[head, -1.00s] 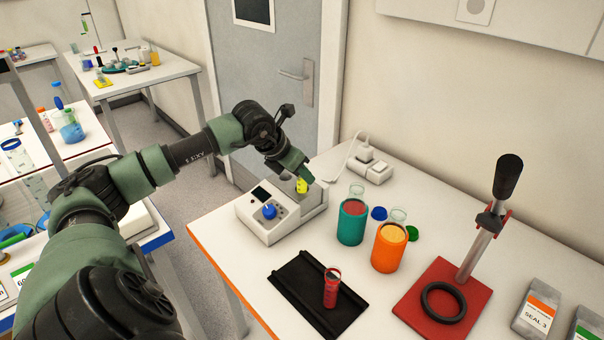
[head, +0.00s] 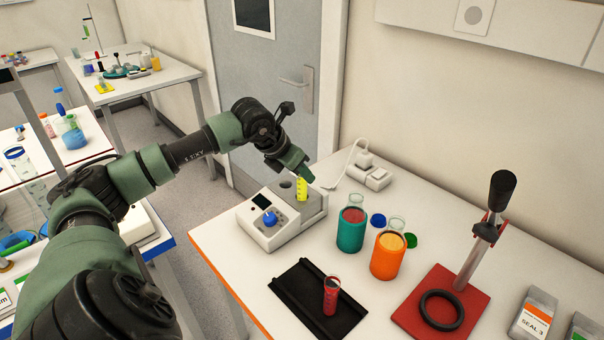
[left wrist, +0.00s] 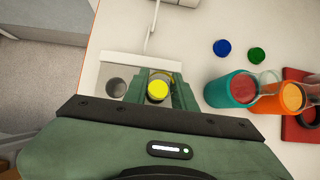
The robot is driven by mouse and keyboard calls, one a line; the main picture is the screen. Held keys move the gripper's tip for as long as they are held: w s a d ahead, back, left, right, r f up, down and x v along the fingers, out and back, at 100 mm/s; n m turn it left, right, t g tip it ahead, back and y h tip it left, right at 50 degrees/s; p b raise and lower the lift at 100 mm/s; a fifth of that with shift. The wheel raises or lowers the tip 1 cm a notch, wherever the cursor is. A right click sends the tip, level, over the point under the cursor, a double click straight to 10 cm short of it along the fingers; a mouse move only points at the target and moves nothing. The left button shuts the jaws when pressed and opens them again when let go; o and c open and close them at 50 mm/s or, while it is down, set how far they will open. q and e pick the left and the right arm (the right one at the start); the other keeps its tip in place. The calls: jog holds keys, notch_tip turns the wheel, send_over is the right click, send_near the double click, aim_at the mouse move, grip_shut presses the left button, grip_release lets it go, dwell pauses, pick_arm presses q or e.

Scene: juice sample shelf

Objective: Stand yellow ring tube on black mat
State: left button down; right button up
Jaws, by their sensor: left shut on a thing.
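The yellow ring tube (head: 302,190) is upright at the white instrument, below my left gripper (head: 304,175). Its round yellow top (left wrist: 158,90) shows between the two green fingers in the left wrist view. My left gripper (left wrist: 160,94) is shut on the tube. More of the yellow tube shows above the instrument's grey block; I cannot tell if its lower end is still in a hole. The black mat (head: 290,284) lies on the table in front of the instrument. A red tube (head: 330,295) stands on the mat's right part. My right gripper is out of view.
The white instrument (head: 258,228) has a blue knob and an empty hole beside the tube. Teal (head: 350,235) and orange (head: 387,260) jars stand right of it, with blue and green caps near them. A red stand (head: 440,305) is further right. The mat's left part is bare.

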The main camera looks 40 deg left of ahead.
pick_arm(q)
jog(key=shift+r+p, duration=0.8)
jog(key=shift+r, duration=0.7)
